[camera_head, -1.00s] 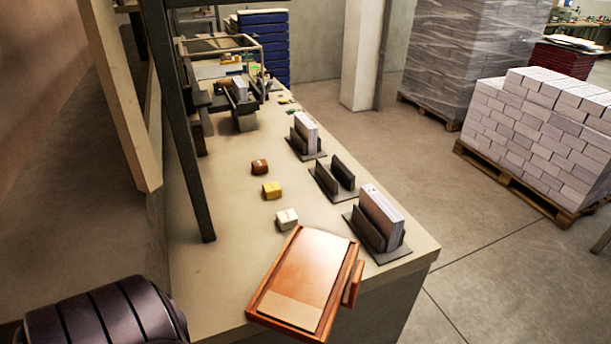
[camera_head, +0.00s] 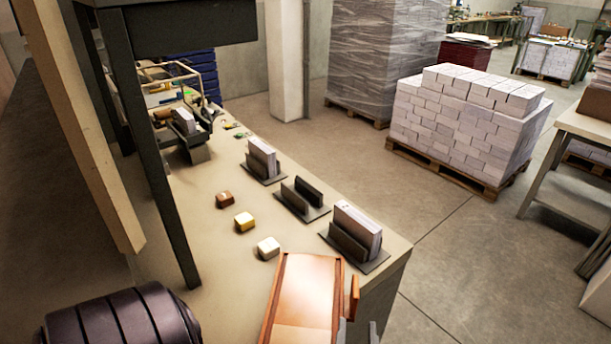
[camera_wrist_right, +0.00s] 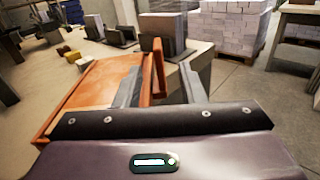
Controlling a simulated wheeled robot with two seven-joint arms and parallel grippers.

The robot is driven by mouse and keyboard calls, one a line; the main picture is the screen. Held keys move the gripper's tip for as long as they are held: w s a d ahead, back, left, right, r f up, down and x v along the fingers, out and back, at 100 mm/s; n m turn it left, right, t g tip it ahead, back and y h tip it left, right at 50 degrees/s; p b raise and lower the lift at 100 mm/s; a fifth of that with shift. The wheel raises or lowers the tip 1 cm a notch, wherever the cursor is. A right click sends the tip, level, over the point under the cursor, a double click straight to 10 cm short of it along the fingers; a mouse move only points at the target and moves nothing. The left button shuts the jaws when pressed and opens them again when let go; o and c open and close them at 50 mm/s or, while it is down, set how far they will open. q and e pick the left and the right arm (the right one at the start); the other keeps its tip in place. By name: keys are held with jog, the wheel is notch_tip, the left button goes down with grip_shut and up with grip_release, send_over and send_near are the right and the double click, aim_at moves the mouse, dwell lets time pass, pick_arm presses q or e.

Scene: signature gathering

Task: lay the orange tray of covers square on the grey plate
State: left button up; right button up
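The orange tray (camera_head: 304,300) lies at the near right end of the bench, with a pale orange sheet in it and a raised handle bar on its right side. It fills the left of the right wrist view (camera_wrist_right: 88,90). My right gripper (camera_head: 358,325) is at that handle. In the right wrist view its two fingers (camera_wrist_right: 159,72) stand apart on either side of the handle bar, with gaps visible. My left gripper is out of view. I cannot pick out a separate bare grey plate; part of the near bench is hidden by the tray.
White (camera_head: 268,247), yellow (camera_head: 245,222) and brown (camera_head: 225,199) blocks lie beyond the tray. A dark bookend stand with white books (camera_head: 357,228) is close behind its handle. An empty stand (camera_head: 302,197) is farther back. A dark post (camera_head: 165,190) rises at left.

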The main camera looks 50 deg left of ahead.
aim_at(354, 301)
jog(key=shift+n, duration=0.4)
jog(key=b+x, duration=0.5)
jog(key=b, duration=0.1)
jog(key=shift+a+f, duration=0.15)
jog(key=shift+a, duration=0.25)
jog(key=shift+w+a, duration=0.3)
jog(key=shift+w, duration=0.05)
jog(key=shift+w+a+b, duration=0.1)
jog(key=shift+w+b, duration=0.1)
jog(key=shift+b, duration=0.25)
jog(key=b+x, duration=0.2)
jog(key=x, duration=0.2)
jog(key=shift+w+b, duration=0.2)
jog(key=shift+b, duration=0.15)
jog(key=shift+w+a, duration=0.15)
jog(key=shift+c, duration=0.5)
grip_shut()
